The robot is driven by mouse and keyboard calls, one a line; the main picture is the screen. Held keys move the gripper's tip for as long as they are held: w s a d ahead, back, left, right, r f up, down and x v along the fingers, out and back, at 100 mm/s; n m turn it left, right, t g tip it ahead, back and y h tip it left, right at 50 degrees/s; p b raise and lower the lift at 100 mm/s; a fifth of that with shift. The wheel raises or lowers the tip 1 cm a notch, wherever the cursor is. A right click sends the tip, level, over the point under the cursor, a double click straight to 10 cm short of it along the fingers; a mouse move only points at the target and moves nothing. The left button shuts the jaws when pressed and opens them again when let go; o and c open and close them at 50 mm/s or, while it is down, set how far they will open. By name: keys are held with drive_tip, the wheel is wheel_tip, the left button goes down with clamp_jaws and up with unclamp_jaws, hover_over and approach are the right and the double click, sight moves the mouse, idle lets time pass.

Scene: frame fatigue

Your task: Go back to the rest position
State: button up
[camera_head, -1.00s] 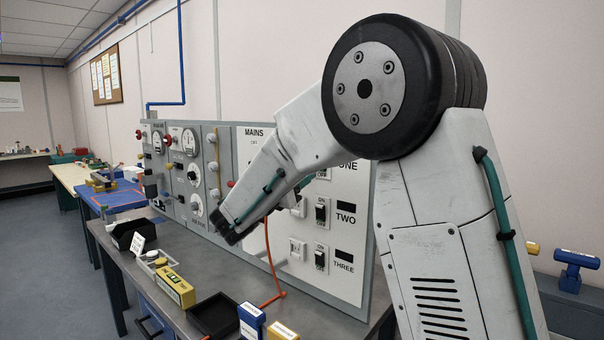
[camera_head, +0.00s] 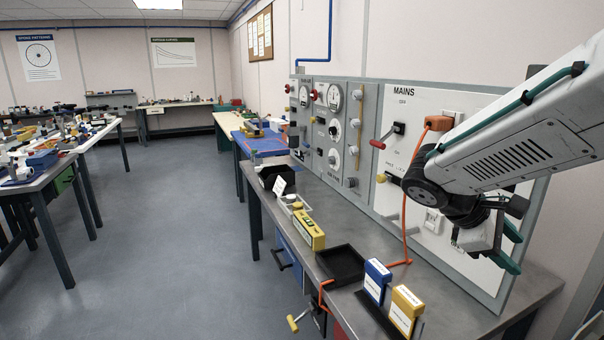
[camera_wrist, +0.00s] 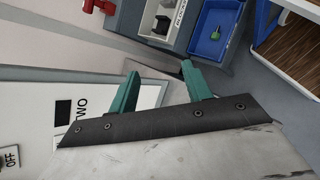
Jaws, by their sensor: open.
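My gripper (camera_head: 512,247) is at the right of the head view, in front of the right part of the grey control panel (camera_head: 447,90). Its two green fingers point right and stand apart with nothing between them. In the wrist view my gripper (camera_wrist: 160,86) also shows open and empty, with a panel face marked TWO at the left. My upper arm link comes in from the right edge and hides part of the panel.
The grey bench (camera_head: 470,310) bears a black tray (camera_head: 341,265), a yellow box (camera_head: 308,230), a blue box (camera_head: 376,281) and another yellow box (camera_head: 405,309). An orange plug (camera_head: 438,123) with a cord sits on the panel. Open floor (camera_head: 170,240) lies left of the bench.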

drive_tip(key=s+a+m+t+y, duration=0.1)
drive_tip(key=s+a+m+y, duration=0.3)
drive_tip(key=s, duration=0.5)
drive_tip(key=s+a+f+m+t+y, duration=0.1)
drive_tip(key=s+a+m+y, duration=0.4)
drive_tip(key=s, duration=0.4)
drive_tip(key=shift+s+a+t+y, duration=0.15)
drive_tip(key=shift+a+t+y, duration=0.15)
drive_tip(key=shift+a+y, duration=0.3)
